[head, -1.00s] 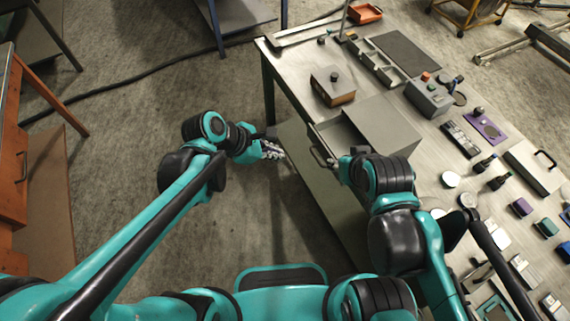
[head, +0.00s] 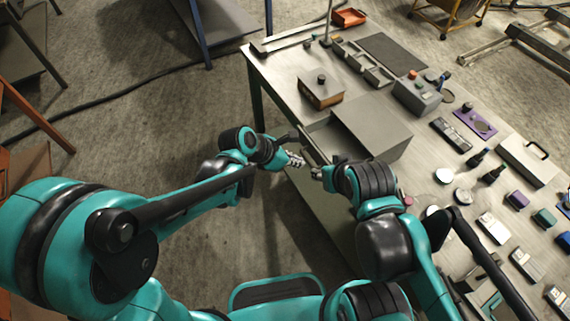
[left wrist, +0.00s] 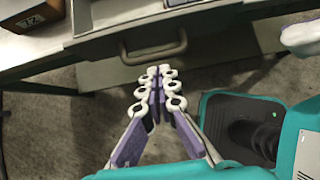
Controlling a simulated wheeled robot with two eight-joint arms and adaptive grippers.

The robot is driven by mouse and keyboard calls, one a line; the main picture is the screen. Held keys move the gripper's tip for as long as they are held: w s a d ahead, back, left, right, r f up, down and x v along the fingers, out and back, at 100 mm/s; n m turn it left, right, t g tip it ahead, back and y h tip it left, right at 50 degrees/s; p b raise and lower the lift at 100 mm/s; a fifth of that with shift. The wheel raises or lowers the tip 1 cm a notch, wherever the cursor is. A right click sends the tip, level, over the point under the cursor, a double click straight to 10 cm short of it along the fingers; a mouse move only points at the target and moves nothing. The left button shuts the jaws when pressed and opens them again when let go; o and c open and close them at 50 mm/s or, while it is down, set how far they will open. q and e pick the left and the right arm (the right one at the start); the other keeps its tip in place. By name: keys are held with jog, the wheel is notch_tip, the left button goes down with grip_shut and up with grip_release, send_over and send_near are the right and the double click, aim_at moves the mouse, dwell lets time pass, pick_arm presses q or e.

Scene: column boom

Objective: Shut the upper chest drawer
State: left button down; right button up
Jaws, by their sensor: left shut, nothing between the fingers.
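The grey chest (head: 375,128) stands on the workbench. Its drawer (head: 325,138) is pulled out toward the bench's left edge, and the inside shows. In the left wrist view the drawer front carries a bow handle (left wrist: 153,52). My left gripper (head: 297,160) is shut and empty, just in front of the drawer front. In the left wrist view its closed fingertips (left wrist: 158,72) point at the handle, very close below it; I cannot tell whether they touch. My right gripper (head: 318,172) is beside the drawer's near end, mostly hidden by its own arm; its jaws are unclear.
A brown box with a black knob (head: 320,90) stands on the bench beyond the drawer. A grey control box (head: 415,95) and several small items lie to the right of the chest.

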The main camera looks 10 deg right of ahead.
pick_arm(q)
jog(key=shift+w+d, duration=0.15)
jog(key=shift+d, duration=0.25)
pick_arm(e)
jog(key=shift+f, duration=0.1)
pick_arm(q)
send_near(332, 152)
jog(key=d+f, duration=0.1)
jog(key=d, duration=0.1)
jog(key=w+d+f, duration=0.1)
jog(key=d, duration=0.1)
jog(key=w+d+f+b, duration=0.1)
jog(key=d, duration=0.1)
jog(key=shift+w+d, duration=0.1)
jog(key=shift+d, duration=0.05)
pick_arm(e)
jog(key=shift+f, duration=0.4)
